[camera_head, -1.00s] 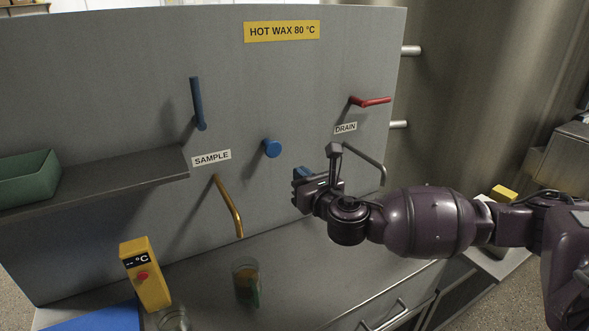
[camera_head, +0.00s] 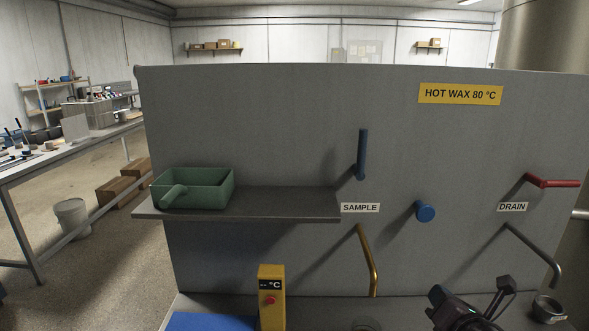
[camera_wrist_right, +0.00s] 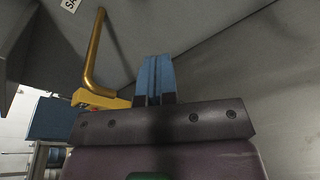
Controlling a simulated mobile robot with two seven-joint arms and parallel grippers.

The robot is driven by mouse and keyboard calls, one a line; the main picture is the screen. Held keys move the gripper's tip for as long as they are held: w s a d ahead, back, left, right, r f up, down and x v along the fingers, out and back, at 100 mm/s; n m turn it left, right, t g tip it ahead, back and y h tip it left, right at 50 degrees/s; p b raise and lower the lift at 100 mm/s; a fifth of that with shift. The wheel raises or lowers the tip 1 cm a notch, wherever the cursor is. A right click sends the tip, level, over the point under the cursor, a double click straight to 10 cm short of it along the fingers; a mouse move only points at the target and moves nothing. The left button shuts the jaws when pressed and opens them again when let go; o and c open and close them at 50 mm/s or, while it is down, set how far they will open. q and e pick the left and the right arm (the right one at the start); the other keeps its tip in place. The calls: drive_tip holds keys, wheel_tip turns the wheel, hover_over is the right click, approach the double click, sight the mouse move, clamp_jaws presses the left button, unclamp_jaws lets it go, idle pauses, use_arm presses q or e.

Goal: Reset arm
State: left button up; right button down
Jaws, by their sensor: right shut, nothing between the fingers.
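My right gripper (camera_head: 438,296) is at the lower right of the head view, in front of the grey panel and below the blue round knob (camera_head: 425,212). Its blue fingers are together and empty, and they also show shut in the right wrist view (camera_wrist_right: 155,78). Most of my right arm is cut off by the bottom edge. My left gripper is not in view.
The grey panel (camera_head: 270,120) carries a blue lever (camera_head: 362,153), brass sample spout (camera_head: 368,262), red drain lever (camera_head: 552,183) and steel drain pipe (camera_head: 535,252). A green tray (camera_head: 215,188) stands on the shelf (camera_head: 290,204). A yellow thermometer (camera_head: 271,312) and metal cup (camera_head: 548,309) stand below.

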drive_tip(key=s+a+f+m+g, duration=0.1)
drive_tip(key=s+f+m, duration=0.2)
drive_tip(key=f+m, duration=0.1)
drive_tip(key=s+a+f+m+g+y, duration=0.1)
drive_tip(key=s+f+m, duration=0.2)
drive_tip(key=f+m, duration=0.2)
drive_tip(key=s+a+f+m+g, duration=0.1)
drive_tip(key=s+f+m, duration=0.2)
drive_tip(key=f+m, duration=0.1)
drive_tip(key=shift+s+a+f, duration=0.1)
drive_tip(key=shift+f, duration=0.35)
drive_tip(key=shift+s+a+f, duration=0.1)
drive_tip(key=shift+f, duration=0.35)
drive_tip(key=s+f+m+g+h, duration=0.1)
drive_tip(key=s+f+m, duration=0.9)
drive_tip(key=s+m, duration=0.3)
drive_tip(key=d+m, duration=0.1)
drive_tip(key=m, duration=0.1)
drive_tip(key=shift+m, duration=0.4)
drive_tip(key=shift+r, duration=0.1)
